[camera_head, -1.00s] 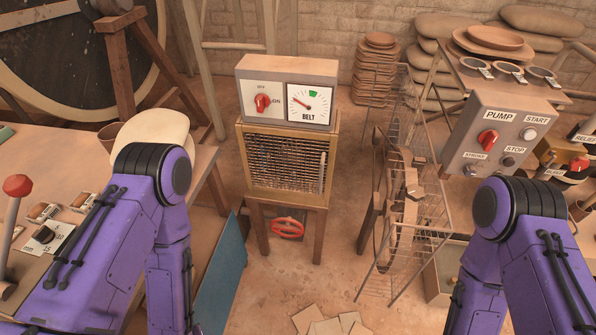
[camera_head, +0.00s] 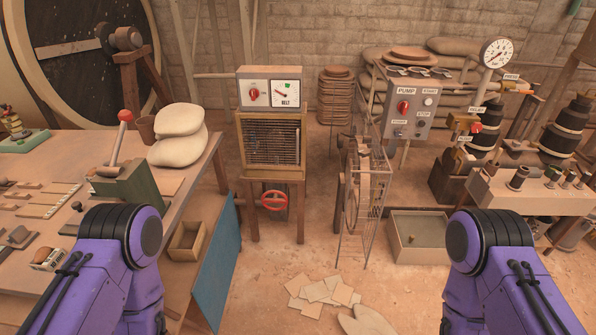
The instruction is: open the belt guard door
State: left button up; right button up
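The wire-mesh belt guard (camera_head: 378,205) stands on the floor right of centre, around a belt and wheel (camera_head: 352,178). I cannot tell which of its mesh panels is the door, or whether that is open or closed. The BELT control box (camera_head: 270,89), with a red OFF/ON knob and a dial, sits on a wooden stand left of the guard. Only the purple upper parts of my two arms show, at the lower left and lower right. Both grippers are out of view, and neither arm touches the guard.
A workbench (camera_head: 60,150) with a red-knobbed lever fills the left. A blue board (camera_head: 218,275) leans at its side. The PUMP panel (camera_head: 409,108) and a grey-topped bin (camera_head: 418,238) stand right of the guard.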

aim_at(238, 117)
jog(key=u, duration=0.1)
jog(key=i, duration=1.65)
jog(key=z, duration=2)
jog(key=k, duration=0.1)
jog(key=u, duration=1.3)
